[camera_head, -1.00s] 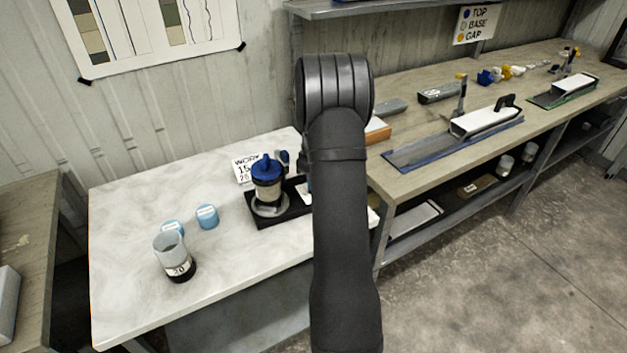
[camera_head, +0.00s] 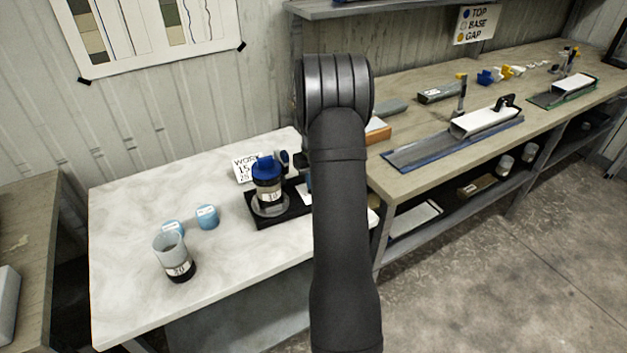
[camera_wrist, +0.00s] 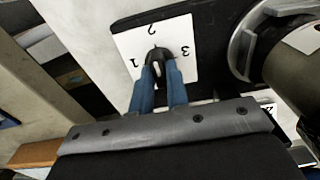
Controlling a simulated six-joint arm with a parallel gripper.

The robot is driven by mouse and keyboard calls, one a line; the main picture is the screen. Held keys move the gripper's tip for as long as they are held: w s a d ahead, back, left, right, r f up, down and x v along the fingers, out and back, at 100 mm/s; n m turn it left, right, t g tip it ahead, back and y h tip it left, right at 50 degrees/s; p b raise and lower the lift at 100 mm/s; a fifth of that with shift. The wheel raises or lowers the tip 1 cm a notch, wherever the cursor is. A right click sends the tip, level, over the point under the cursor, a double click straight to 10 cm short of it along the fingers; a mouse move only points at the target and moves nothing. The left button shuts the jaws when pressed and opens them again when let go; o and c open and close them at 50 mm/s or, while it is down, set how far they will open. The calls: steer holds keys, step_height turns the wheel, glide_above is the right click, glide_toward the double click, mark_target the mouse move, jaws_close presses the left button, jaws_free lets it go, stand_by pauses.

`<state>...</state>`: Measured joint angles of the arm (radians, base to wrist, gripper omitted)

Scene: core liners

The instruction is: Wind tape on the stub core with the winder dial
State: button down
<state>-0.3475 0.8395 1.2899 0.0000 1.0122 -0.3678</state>
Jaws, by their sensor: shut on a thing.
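My gripper (camera_wrist: 164,76) has its two blue fingers shut on the black dial knob (camera_wrist: 157,54) of the winder, in the wrist view. The knob stands on a white plate (camera_wrist: 181,35) marked 1, 2 and 3; its exact pointing is hard to tell. The stub core (camera_head: 267,190) stands upright on the winder's black base (camera_head: 290,211) in the head view, under a blue cap (camera_head: 265,167). A label reading 10 faces the camera. Dark bands show on the core. In the wrist view the core (camera_wrist: 292,68) is at the right, beside my gripper.
A clear cup with a dark base labelled 20 (camera_head: 175,255) and two light-blue caps (camera_head: 207,217) stand left on the white table (camera_head: 130,218). A work card (camera_head: 243,172) is behind the winder. The wooden bench (camera_head: 420,135) at right holds trays and tools.

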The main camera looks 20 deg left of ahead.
stand_by(0.4)
steer(key=c, duration=1.4)
jaws_free()
step_height(320, 180, up, 18)
steer(key=shift+f, duration=0.25)
steer(key=shift+f, duration=0.1)
step_height(320, 180, down, 17)
steer(key=shift+f, duration=0.15)
